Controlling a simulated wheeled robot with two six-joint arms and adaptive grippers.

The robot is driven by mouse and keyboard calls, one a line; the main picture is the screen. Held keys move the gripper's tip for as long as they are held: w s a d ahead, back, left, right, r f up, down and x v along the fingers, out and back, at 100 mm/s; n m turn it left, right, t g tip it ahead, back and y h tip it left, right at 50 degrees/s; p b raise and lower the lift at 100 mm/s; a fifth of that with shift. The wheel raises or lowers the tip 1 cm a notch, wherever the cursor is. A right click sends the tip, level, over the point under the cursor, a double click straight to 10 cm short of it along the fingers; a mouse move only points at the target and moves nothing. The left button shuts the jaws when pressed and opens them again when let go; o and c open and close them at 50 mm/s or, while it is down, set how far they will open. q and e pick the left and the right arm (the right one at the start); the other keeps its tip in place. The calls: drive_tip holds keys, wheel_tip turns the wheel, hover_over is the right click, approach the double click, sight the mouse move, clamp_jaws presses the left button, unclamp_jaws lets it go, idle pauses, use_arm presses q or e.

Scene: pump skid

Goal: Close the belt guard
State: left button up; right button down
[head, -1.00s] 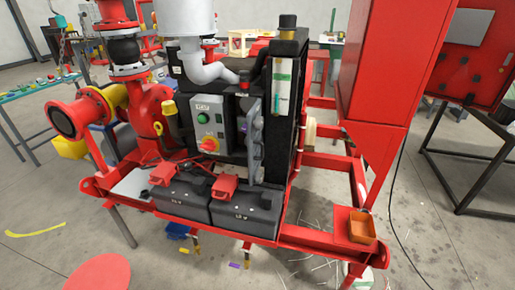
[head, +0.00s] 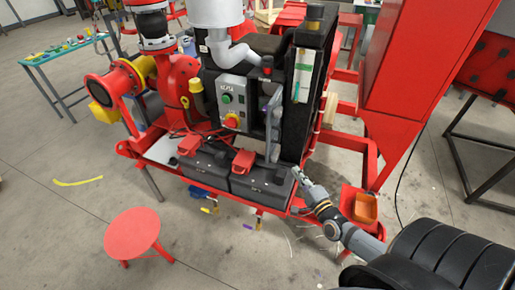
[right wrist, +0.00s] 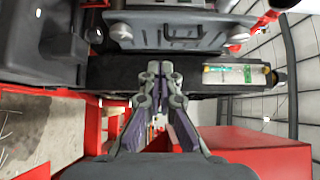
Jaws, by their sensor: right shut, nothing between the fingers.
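I cannot tell for certain which part is the belt guard. A narrow grey panel (head: 273,128) stands edge-on to the right of the control box. In the right wrist view a grey panel (right wrist: 170,42) with a dark handle and two round knobs fills the top. My right gripper (head: 297,172) is in front of the black radiator-like block, low and to the right of the panel. In the right wrist view its fingers (right wrist: 160,68) are together and empty, apart from the panel as far as I can tell. My left gripper is out of view.
The control box (head: 231,103) has a green button and a red-yellow knob. Two dark batteries (head: 262,180) with red caps sit below. An orange tray (head: 365,208) is at the right of the red frame. A red stool (head: 133,233) stands on open floor.

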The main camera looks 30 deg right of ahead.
drive_tip(key=b, duration=0.1)
approach(270, 145)
drive_tip(key=w+d, duration=0.2)
drive_tip(key=d, duration=0.1)
drive_tip(key=w+a, duration=0.2)
drive_tip(key=w, duration=0.1)
drive_tip(key=shift+w+f, duration=0.1)
drive_tip(key=shift+f, duration=0.05)
drive_tip(key=shift+w+a, duration=0.3)
drive_tip(key=shift+a, duration=0.05)
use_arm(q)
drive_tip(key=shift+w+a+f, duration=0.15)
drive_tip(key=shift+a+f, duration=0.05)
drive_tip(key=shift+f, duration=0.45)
